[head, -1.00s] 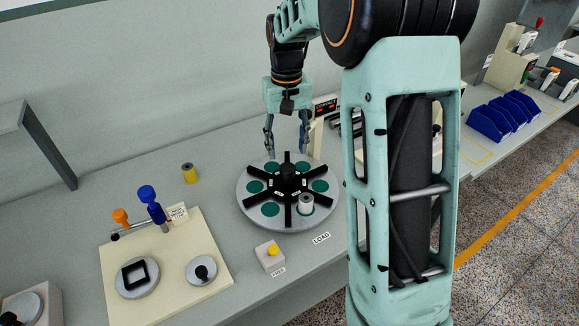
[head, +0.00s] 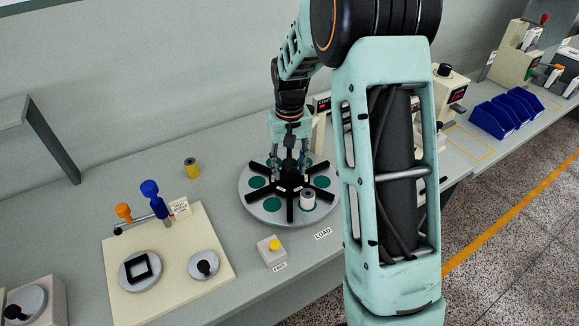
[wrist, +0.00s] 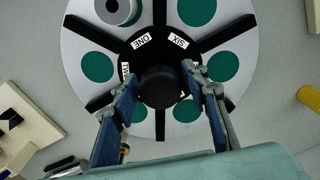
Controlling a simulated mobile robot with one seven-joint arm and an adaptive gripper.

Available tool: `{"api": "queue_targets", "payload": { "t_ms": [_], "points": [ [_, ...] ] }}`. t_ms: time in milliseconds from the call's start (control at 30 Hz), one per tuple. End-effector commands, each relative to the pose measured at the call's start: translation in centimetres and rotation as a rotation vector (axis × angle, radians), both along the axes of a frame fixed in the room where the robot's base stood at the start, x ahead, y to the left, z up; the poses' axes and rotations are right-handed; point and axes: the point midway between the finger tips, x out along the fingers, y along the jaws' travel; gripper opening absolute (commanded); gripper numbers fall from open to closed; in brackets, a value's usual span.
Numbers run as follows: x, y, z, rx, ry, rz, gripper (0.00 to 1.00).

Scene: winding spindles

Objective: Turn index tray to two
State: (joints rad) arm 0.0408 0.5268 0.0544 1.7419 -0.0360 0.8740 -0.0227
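The index tray (head: 246,196) is a round grey disc with green pockets and black spokes; it also shows in the wrist view (wrist: 75,45). A black hub knob (wrist: 160,87) stands at its centre. The labels ONE (wrist: 141,42) and SIX (wrist: 179,41) are readable on the hub; others are partly hidden by my fingers. A pale spool (head: 308,200) stands in the pocket nearest the LOAD label (head: 323,234), on the ONE side. My gripper (wrist: 160,75) is open, pointing down, with one finger on each side of the knob and small gaps visible.
A small box with a yellow button (head: 275,245) stands in front of the tray. A yellow spool (head: 191,169) and a cream board (head: 180,300) with fixtures are to the left. Blue bins (head: 500,115) are far right.

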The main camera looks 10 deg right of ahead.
Motion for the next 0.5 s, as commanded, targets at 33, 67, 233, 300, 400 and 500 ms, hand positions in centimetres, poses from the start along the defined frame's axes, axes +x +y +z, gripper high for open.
{"api": "queue_targets", "payload": {
  "t_ms": [33, 67, 233, 300, 400, 500],
  "points": [
    [0.01, 0.00, 0.02, 0.000, 0.000, 0.000, 0.34],
    [0.01, 0.00, 0.03, 0.000, 0.000, 0.000, 0.30],
    [0.01, 0.00, 0.04, 0.000, 0.000, 0.000, 0.12],
    [0.02, 0.00, 0.05, 0.000, 0.000, 0.000, 0.04],
    [0.02, 0.00, 0.05, 0.000, -0.001, 0.000, 0.00],
    [0.02, 0.00, 0.06, 0.000, -0.001, 0.000, 0.00]
  ]
}}
